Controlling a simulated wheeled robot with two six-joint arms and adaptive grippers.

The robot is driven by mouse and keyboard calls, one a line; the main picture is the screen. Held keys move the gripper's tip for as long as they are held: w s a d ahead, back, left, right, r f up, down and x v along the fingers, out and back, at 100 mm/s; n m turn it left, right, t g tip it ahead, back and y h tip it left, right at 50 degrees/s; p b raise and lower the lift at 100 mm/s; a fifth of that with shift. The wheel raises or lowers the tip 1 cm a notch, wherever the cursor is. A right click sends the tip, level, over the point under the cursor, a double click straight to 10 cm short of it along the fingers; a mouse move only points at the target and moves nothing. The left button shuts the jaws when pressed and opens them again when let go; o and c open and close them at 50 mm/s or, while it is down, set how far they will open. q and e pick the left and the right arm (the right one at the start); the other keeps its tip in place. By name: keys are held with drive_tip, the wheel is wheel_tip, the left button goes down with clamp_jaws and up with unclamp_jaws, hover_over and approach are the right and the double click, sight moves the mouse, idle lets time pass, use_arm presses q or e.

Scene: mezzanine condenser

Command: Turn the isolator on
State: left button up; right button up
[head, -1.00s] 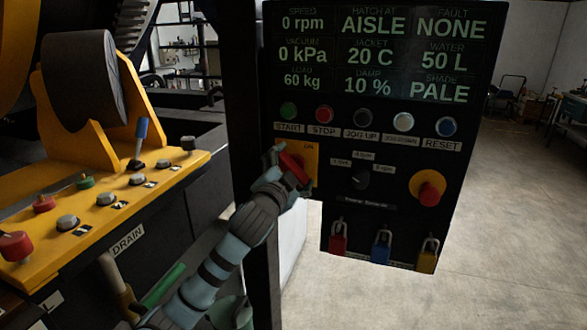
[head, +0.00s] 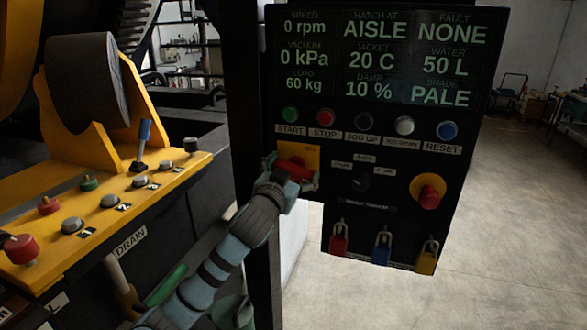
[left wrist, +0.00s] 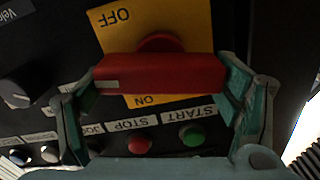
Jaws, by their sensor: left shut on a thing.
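The isolator is a red bar handle (head: 300,170) on a yellow plate (head: 284,152) at the panel's left side. An ON label shows above the handle in the head view. My left gripper (head: 291,174) is shut on the handle. In the left wrist view, which sees the panel upside down, the handle (left wrist: 160,73) lies nearly level between the two fingers, with the yellow plate (left wrist: 150,22) marked OFF on one side and ON on the other. The fingers hide part of the plate in the head view. My right gripper is not in view.
START (head: 290,114) and STOP (head: 325,117) buttons sit just above the isolator. A selector knob (head: 361,180) and red emergency stop (head: 429,192) are to its right, and padlocks (head: 381,246) hang below. A yellow console (head: 110,205) stands left. Open floor lies right.

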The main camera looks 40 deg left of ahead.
use_arm(q)
drive_tip(key=n, duration=0.5)
drive_tip(key=shift+a+r+n, duration=0.15)
drive_tip(key=shift+n, duration=0.15)
drive_tip(key=n, duration=0.3)
drive_tip(key=n+b, duration=0.1)
drive_tip(key=n, duration=0.1)
drive_tip(key=shift+s+a+n, duration=0.15)
drive_tip(key=shift+a+n, duration=0.05)
drive_tip(key=shift+n, duration=0.2)
drive_tip(key=o, duration=1.1)
drive_tip(key=shift+f, duration=0.2)
drive_tip(key=shift+s+d, duration=0.1)
drive_tip(key=v, duration=0.7)
drive_tip(key=shift+s, duration=0.1)
